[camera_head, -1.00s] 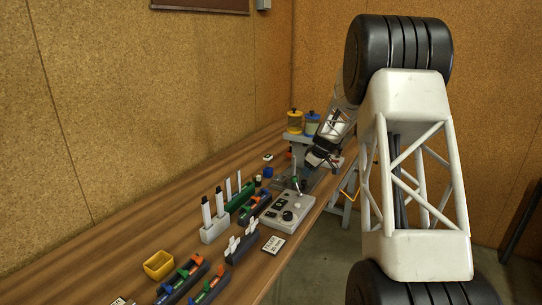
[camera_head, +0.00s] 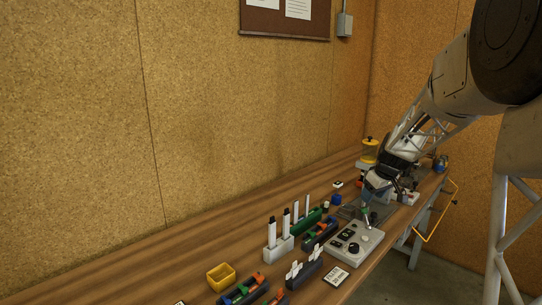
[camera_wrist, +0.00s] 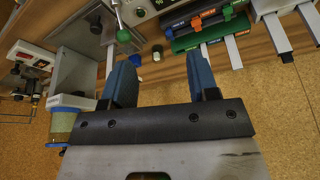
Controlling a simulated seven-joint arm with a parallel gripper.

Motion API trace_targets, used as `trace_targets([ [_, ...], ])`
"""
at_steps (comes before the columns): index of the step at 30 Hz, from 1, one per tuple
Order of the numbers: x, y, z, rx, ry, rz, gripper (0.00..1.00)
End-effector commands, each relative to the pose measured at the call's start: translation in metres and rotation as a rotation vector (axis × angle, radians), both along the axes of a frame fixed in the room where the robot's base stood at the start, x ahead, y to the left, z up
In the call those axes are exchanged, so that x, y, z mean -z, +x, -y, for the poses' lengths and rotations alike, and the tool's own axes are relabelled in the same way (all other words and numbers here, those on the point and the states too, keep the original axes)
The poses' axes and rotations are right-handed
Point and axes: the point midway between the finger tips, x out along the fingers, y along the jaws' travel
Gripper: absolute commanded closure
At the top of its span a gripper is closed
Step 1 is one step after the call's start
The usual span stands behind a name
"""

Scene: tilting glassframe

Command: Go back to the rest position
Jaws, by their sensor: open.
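My gripper (camera_head: 378,184) is at the far part of the bench in the head view, near the yellow-lidded jar (camera_head: 370,150). In the wrist view its two blue fingers (camera_wrist: 160,75) are spread apart with nothing between them. A grey metal plate on a stand (camera_wrist: 78,75) is left of the fingers in that view. A lever with a green ball (camera_wrist: 123,35) lies beyond the left finger. The grey control box (camera_head: 356,244) that carries a lever stands nearer along the bench. My gripper partly hides the fixture behind it.
The wooden bench (camera_head: 190,282) runs along the cork wall (camera_head: 200,140). A white holder with upright sticks (camera_head: 279,247), a yellow bin (camera_head: 221,276), dark racks (camera_head: 304,271) and a label card (camera_head: 335,276) stand on it. A yellow hose (camera_head: 440,222) hangs at its right edge.

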Motion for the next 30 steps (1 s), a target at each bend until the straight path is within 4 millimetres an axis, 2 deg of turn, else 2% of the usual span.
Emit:
trace_targets([
  [6,-0.027,-0.051,-0.03,0.045,0.001,-0.019,0.46],
  [13,-0.048,-0.104,-0.057,0.098,0.001,-0.039,0.46],
  [21,-0.065,-0.17,-0.085,0.161,-0.003,-0.06,0.46],
  [30,-0.075,-0.244,-0.111,0.235,-0.009,-0.078,0.46],
])
